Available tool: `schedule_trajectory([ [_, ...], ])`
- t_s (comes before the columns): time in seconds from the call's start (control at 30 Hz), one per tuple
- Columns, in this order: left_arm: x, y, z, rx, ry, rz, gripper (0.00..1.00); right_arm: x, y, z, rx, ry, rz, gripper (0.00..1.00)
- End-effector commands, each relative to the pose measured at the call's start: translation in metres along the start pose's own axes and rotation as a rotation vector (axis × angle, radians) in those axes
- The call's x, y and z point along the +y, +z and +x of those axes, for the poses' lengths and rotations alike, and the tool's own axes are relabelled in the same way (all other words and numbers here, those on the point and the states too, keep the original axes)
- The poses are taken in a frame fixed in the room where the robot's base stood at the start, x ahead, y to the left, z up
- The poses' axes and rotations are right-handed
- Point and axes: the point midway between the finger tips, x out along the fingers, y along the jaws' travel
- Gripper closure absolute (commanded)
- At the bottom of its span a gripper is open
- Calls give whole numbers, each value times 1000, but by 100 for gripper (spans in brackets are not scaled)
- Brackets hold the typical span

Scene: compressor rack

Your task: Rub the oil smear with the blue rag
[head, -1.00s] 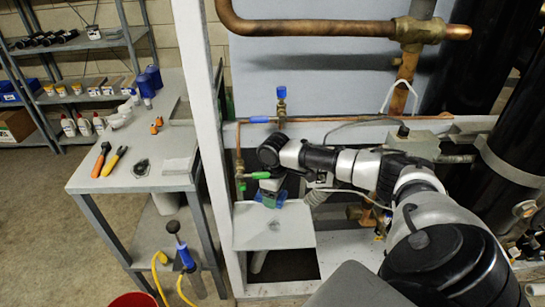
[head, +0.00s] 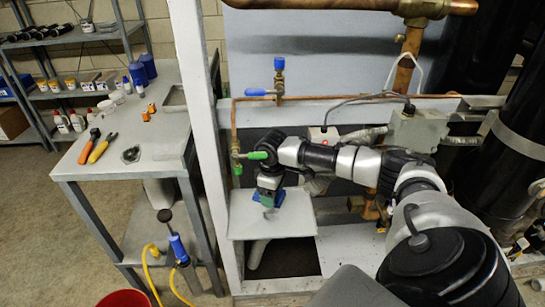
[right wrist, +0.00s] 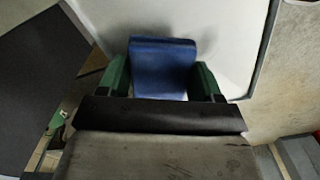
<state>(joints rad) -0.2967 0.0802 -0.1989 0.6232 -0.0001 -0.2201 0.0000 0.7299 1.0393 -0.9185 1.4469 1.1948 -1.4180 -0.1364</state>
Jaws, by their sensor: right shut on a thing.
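My right gripper (head: 268,192) reaches in from the right over a pale grey shelf plate (head: 300,225). It is shut on the blue rag (head: 278,199), which hangs below the fingers, low over the plate or on it; I cannot tell if it touches. In the right wrist view the blue rag (right wrist: 163,68) sits between the two green fingers (right wrist: 162,82), with the pale plate behind it. A small dark grey mark, the oil smear (head: 270,214), shows on the plate just in front of the rag. My left gripper is not in view.
A copper pipe with a green-handled valve (head: 256,155) stands just left of my right wrist. A white upright post (head: 200,130) separates the rack from a grey bench (head: 150,160) with tools. A red bucket (head: 125,301) stands at the bottom.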

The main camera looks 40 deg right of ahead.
Motion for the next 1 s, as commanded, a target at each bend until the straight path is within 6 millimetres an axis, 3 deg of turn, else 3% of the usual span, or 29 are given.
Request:
schedule_trajectory([
  [1.0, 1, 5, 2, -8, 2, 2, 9, 0, 0, 12, 1, -1, 0, 58],
])
